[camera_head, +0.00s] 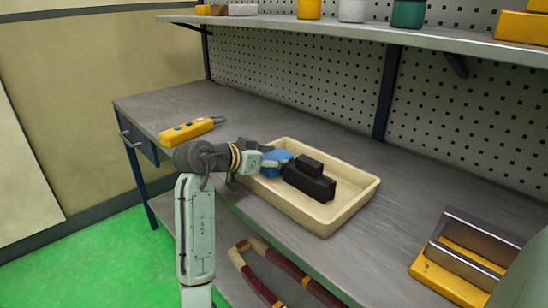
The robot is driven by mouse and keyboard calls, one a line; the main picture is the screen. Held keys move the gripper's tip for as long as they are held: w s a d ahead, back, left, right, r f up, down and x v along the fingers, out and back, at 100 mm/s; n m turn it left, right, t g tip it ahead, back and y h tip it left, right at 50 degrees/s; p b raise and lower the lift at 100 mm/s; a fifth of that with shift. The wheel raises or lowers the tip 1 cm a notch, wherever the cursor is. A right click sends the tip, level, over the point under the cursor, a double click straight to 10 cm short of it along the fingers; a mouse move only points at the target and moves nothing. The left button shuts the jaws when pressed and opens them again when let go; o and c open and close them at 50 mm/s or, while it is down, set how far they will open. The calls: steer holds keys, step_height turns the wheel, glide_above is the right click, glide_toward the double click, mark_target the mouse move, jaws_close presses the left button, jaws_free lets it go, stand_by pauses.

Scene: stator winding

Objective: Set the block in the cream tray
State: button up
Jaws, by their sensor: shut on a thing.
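The cream tray (351,207) is a shallow rectangle with a raised rim on the grey bench. A blue block (272,156) is at the tray's left end. My gripper (277,164) reaches in over the tray's left rim and is shut on the blue block. The gripper and wrist hide part of the block. Whether the block touches the tray floor cannot be told.
A yellow control box (187,130) lies on the bench behind my arm. A yellow and metal holder (464,260) stands at the front right. Red-brown handles (262,277) show below the bench. A shelf (340,33) with coloured containers overhangs the back. The tray's right end is clear.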

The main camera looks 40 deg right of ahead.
steer(key=shift+f, duration=0.15)
steer(key=o, duration=1)
steer(key=shift+o, duration=0.2)
steer(key=shift+a+r, duration=0.15)
steer(key=shift+r, duration=0.1)
steer(key=b+v, duration=0.2)
steer(key=v, duration=0.9)
steer(key=shift+a+r, duration=0.1)
steer(key=shift+a, duration=0.25)
steer(key=shift+a, duration=0.1)
